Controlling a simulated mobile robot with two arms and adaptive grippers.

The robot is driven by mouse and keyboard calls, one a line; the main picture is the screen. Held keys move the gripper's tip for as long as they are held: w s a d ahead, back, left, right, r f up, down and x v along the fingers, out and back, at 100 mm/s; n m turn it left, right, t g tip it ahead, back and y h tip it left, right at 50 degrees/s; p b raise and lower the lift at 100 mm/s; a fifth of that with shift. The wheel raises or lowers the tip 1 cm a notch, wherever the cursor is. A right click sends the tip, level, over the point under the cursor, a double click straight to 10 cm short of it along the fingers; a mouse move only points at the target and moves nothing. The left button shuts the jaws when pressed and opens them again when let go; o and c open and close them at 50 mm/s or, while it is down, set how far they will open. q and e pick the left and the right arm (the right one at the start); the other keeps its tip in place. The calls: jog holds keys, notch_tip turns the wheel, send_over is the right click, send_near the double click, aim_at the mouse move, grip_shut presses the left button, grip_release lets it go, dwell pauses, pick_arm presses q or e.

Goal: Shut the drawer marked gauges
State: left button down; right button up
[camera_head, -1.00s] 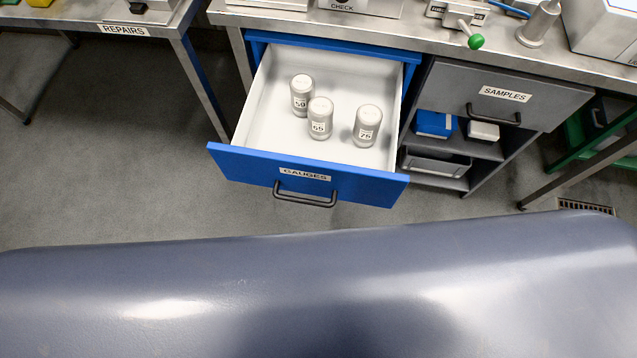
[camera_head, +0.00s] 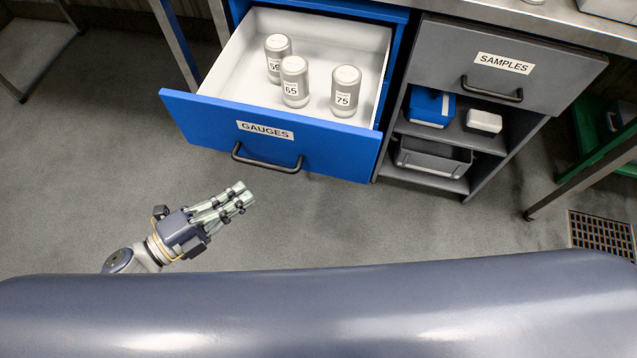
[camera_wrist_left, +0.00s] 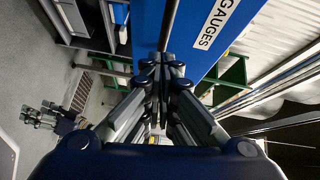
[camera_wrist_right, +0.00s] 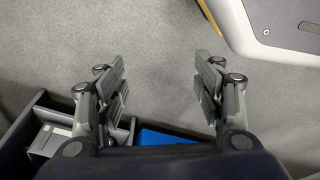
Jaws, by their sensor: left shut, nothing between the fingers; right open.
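The blue drawer marked GAUGES (camera_head: 215,122) is pulled out, with a black bar handle (camera_head: 267,166) on its front. Three grey cylinders marked 59 or similar, 65 (camera_head: 294,82) and 75 stand upright inside it. My left gripper (camera_head: 243,194) is shut and empty, in front of and below the drawer front, apart from it in the head view. In the left wrist view the blue front with its GAUGES label (camera_wrist_left: 212,28) shows beyond the shut fingers (camera_wrist_left: 163,62).
The grey SAMPLES drawer (camera_head: 450,65) right of the blue one is shut. Below it, open shelves hold a blue box (camera_head: 431,108), a white box (camera_head: 484,121) and a grey bin (camera_head: 434,158). A floor grate (camera_head: 600,233) lies at right. Floor before the drawer is clear.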

pick_arm(q)
jog(key=s+d+r+m+g+h, duration=0.2)
jog(key=s+d+r+m, duration=0.1)
jog(key=s+d, duration=0.1)
send_near(330, 155)
jog(key=d, duration=0.3)
jog(key=shift+w+d, duration=0.25)
jog(key=shift+w, duration=0.25)
jog(key=shift+w+d, duration=0.25)
jog(key=shift+w, duration=0.25)
pick_arm(e)
jog(key=shift+s+d+f, duration=0.35)
jog(key=shift+s+f, duration=0.25)
jog(key=shift+f, duration=0.15)
pick_arm(q)
jog(key=shift+w, duration=0.1)
